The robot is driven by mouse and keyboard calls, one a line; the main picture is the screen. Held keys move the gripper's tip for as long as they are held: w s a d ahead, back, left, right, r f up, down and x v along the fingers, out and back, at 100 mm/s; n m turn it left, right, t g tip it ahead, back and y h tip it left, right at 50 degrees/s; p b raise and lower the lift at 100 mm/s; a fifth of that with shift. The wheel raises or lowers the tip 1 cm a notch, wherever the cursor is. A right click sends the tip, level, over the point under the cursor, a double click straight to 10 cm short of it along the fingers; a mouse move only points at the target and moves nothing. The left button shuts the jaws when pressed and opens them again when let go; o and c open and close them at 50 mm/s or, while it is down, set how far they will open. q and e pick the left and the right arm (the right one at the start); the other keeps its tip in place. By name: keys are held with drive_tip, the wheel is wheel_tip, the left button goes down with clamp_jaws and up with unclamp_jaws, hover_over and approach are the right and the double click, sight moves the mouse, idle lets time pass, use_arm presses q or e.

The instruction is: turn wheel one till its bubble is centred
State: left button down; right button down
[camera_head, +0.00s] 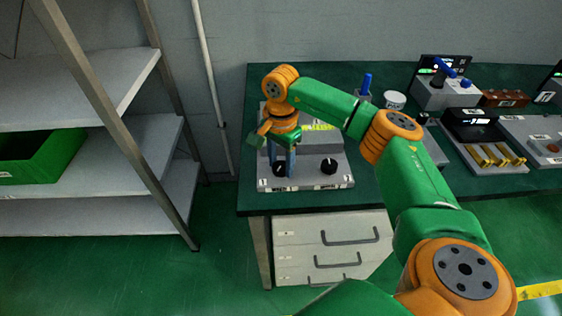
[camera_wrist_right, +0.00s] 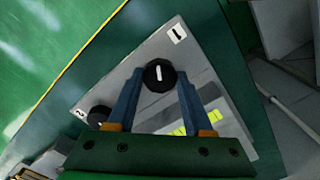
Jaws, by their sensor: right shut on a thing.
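Wheel one (camera_wrist_right: 159,74) is a round black knob with a white line, on a grey levelling block (camera_head: 333,181) beside the label 1. My right gripper (camera_head: 283,168) is over the block, its blue fingers pointing down. In the right wrist view, its fingers (camera_wrist_right: 159,80) are shut on wheel one, one on each side. A second black knob (camera_head: 328,166) sits to the right on the block. Yellow-green vials (camera_head: 318,127) lie behind the knobs, partly hidden by my arm and gripper. The bubbles are too small to make out. My left gripper is not in view.
The block stands near the left front corner of a green table (camera_head: 252,120). Behind it are a blue-handled item (camera_head: 367,84) and a white round container (camera_head: 394,99). Other devices (camera_head: 447,92) stand to the right. A shelf (camera_head: 90,87) with a green bin is at left.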

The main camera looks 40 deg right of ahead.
sight(281, 166)
idle(0.5)
drive_tip(key=shift+c, duration=1.5)
unclamp_jaws()
drive_tip(key=shift+r, duration=0.1)
wheel_tip(281, 166, up, 7)
drive_tip(key=shift+b, duration=0.45)
